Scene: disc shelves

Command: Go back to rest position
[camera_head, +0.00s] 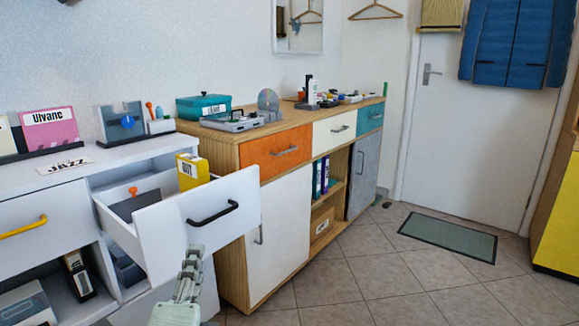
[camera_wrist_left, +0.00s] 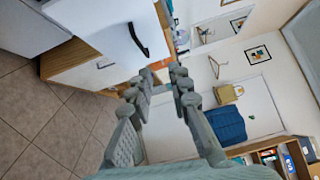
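My left gripper (camera_head: 192,255) is at the lower left of the head view, just below and in front of the white drawer. In the left wrist view its two fingers (camera_wrist_left: 162,76) stand apart with nothing between them, so it is open and empty. The white drawer (camera_head: 165,232) is pulled out and has a black handle (camera_head: 213,213). The handle also shows in the left wrist view (camera_wrist_left: 138,40), beyond the fingers and apart from them. My right gripper is in neither view.
The wooden cabinet (camera_head: 275,232) stands right of the drawer, with a turquoise box (camera_head: 203,105) on top. A yellow box (camera_head: 192,171) sticks up at the open drawer.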

